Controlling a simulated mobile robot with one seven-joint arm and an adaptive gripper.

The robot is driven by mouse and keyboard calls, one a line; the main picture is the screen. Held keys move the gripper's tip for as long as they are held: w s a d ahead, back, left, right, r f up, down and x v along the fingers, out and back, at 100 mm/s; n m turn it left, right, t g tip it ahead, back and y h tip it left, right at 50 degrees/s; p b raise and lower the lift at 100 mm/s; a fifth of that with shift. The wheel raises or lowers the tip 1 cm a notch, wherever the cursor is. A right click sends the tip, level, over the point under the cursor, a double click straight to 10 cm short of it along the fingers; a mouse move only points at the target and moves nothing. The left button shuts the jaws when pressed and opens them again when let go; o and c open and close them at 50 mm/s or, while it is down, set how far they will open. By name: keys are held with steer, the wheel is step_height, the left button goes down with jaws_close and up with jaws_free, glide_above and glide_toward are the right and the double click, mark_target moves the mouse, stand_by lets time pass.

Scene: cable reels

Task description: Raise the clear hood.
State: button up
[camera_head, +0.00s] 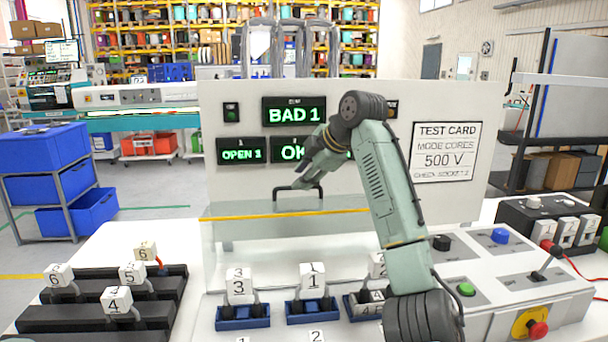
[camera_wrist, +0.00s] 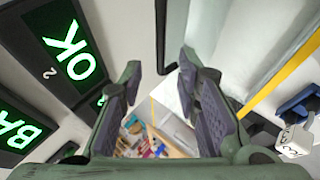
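The clear hood (camera_head: 240,232) is a see-through panel with a yellow stripe along its edge, in front of the upright test panel. Its black bar handle (camera_head: 298,190) stands at its upper middle. My gripper (camera_head: 303,172) is just above and beside the handle in the head view. In the wrist view my gripper (camera_wrist: 160,66) has its two fingers spread with nothing between the pads. The handle (camera_wrist: 162,35) shows beyond the fingertips, roughly in line with the gap. Contact with it is not visible. My arm hides part of the hood's right side.
Blue sockets with numbered white plugs (camera_head: 312,274) stand in front of the hood. A black rack with numbered plugs (camera_head: 110,318) is at left. The console at right has a green button (camera_head: 466,289) and a red stop knob (camera_head: 537,329). Lit displays (camera_head: 293,112) are behind my arm.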

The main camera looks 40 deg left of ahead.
steer(key=v, duration=1.2)
steer(key=shift+s, duration=0.1)
steer(key=shift+d, duration=0.1)
